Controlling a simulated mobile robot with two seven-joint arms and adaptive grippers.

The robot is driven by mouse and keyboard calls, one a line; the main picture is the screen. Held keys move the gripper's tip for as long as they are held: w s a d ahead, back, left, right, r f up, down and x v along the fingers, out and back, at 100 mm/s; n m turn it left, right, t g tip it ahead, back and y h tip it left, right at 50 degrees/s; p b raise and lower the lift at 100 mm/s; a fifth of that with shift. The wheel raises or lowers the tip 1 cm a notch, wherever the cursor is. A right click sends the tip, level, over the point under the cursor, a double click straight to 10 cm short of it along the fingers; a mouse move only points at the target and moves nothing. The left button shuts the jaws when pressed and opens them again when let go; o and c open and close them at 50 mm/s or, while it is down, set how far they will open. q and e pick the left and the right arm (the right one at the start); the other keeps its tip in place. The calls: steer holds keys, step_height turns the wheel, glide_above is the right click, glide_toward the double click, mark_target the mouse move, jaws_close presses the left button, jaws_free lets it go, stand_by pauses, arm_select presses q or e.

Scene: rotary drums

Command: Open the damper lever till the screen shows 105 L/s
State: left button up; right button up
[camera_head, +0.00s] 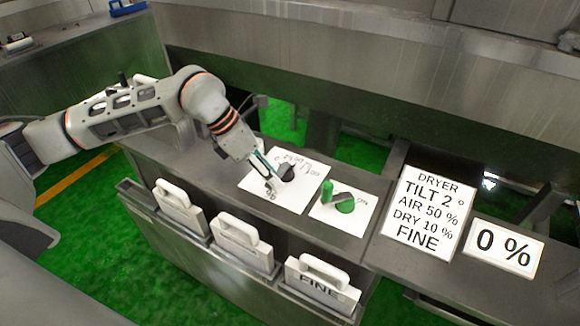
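A screen panel (424,212) at the right reads DRYER, TILT 2 °, AIR 50 %, DRY 10 %, FINE. A smaller screen (504,248) beside it reads 0 %. No L/s reading shows. A green lever (341,198) with a round green base and an upright green end sits on a white plate (324,216). A dark knob (287,171) is on a larger white dial plate (312,172) to its left. My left gripper (276,181) is at this knob, left of the green lever. Its fingers overlap the knob, so grip and contact are unclear. My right gripper is not in view.
Several white handled blocks, one marked FINE (320,284), stand in a rack along the front of the grey bench (376,187). A large grey metal body (360,75) runs behind the bench. Green floor (90,240) is clear at the front left.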

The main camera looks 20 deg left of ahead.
mark_target(279, 171)
arm_select(q)
steer(key=w+a+r+t+y, duration=0.1)
steer(key=w+a+r+y, duration=0.15)
steer(key=a, duration=0.25)
steer(key=x, duration=0.4)
steer(key=p+x, duration=0.1)
steer(key=x, duration=0.3)
steer(key=shift+w+f, duration=0.2)
steer(key=shift+w, duration=0.1)
jaws_close()
steer(key=shift+a, duration=0.15)
